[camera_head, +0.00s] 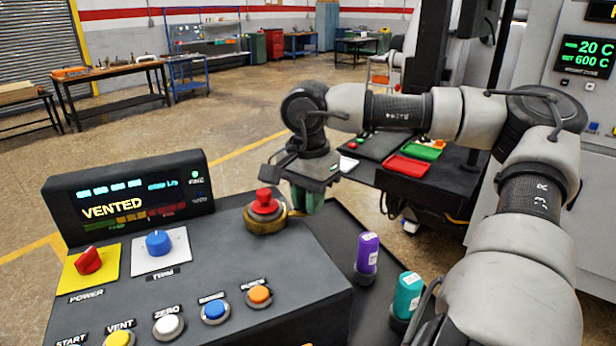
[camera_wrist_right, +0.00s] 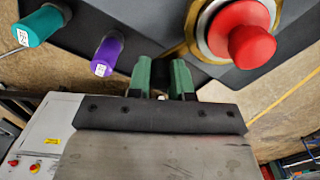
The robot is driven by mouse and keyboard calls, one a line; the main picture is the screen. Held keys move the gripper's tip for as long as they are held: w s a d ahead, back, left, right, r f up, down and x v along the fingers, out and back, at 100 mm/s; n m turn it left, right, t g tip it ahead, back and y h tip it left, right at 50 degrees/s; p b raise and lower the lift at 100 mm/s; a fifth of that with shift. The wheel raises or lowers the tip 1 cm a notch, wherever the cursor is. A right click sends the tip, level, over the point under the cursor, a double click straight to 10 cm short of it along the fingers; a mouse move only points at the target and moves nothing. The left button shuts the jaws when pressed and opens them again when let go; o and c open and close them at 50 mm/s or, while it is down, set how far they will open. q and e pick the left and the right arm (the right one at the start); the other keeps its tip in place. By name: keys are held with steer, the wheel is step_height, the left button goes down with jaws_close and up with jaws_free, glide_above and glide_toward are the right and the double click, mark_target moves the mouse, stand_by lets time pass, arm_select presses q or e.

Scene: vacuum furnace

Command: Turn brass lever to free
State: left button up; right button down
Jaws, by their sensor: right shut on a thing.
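The brass lever (camera_head: 294,212) sticks out from a brass collar (camera_head: 262,225) around the base of a red mushroom knob (camera_head: 264,203) on the dark control console. In the right wrist view, the lever (camera_wrist_right: 176,49) reaches from the collar towards the green fingertips. My right gripper (camera_head: 307,202) is at the console's right edge, shut on the lever's outer end. It also shows in the right wrist view (camera_wrist_right: 161,76). The fingers hide the gripped part. My left gripper is not in view.
The console's display (camera_head: 130,198) reads VENTED. A red knob (camera_head: 88,261), a blue knob (camera_head: 158,243) and several push buttons sit left of the lever. A purple bottle (camera_head: 367,256) and a teal bottle (camera_head: 407,296) stand to the right, near my right arm.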

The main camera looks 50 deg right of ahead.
steer(key=shift+r, duration=0.1)
steer(key=c, duration=1)
jaws_free()
step_height(320, 180, up, 11)
steer(key=shift+f+b, duration=0.15)
steer(key=shift+b, duration=0.3)
